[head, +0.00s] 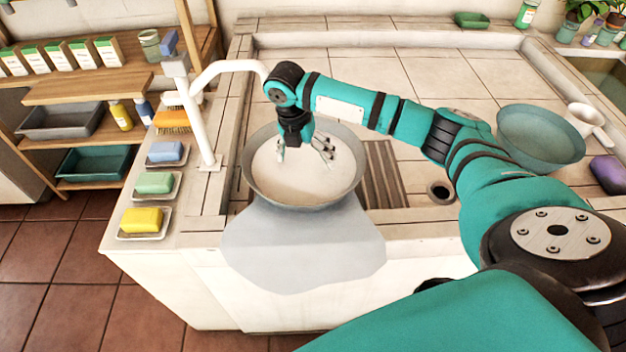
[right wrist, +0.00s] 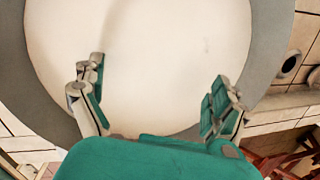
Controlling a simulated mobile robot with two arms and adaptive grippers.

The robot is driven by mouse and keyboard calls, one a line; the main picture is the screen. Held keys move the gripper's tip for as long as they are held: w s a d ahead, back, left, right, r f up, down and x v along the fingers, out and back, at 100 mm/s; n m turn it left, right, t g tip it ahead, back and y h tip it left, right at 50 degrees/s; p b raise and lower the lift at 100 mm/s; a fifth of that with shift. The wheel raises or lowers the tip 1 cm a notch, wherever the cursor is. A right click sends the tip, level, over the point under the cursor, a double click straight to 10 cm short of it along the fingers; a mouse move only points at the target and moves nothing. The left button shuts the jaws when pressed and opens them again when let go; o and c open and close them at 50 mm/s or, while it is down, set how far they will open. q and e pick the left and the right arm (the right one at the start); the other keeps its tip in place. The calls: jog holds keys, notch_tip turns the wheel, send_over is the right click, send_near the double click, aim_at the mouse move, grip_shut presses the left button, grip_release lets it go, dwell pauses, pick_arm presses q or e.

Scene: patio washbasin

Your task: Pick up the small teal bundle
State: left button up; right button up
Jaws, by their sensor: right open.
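I cannot make out a small teal bundle in either view. My right gripper (head: 306,156) points down into the round grey basin (head: 352,188), over its white contents (head: 283,183). In the right wrist view its two fingers are spread wide, with teal pads and nothing between them (right wrist: 158,75). Only the white contents (right wrist: 150,30) show beyond the fingertips, inside the basin's grey rim (right wrist: 262,55). Whether the fingertips touch the white surface, I cannot tell. My left gripper is not in view.
A white tap (head: 208,115) stands left of the basin. Yellow (head: 140,220), green (head: 154,183) and blue (head: 164,152) bars sit on dishes along the left ledge. A teal bowl (head: 540,140) and a purple item (head: 607,173) are on the right. The tiled counter behind is mostly clear.

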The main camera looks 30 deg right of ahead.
aim_at(311, 175)
jog(key=shift+d+f, duration=0.2)
jog(key=shift+f, duration=0.95)
jog(key=f, duration=0.2)
jog(key=s+f, duration=0.1)
jog(key=f, duration=0.1)
jog(key=shift+d+f+p, duration=0.1)
jog(key=shift+d+p, duration=0.2)
jog(key=shift+f, duration=0.4)
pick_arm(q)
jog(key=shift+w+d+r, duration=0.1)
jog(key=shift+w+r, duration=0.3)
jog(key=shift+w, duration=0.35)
pick_arm(e)
jog(key=shift+r, duration=0.1)
jog(key=c, duration=1.4)
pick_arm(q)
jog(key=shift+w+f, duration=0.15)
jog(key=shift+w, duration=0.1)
pick_arm(e)
notch_tip(311, 175, up, 10)
jog(key=shift+c, duration=0.3)
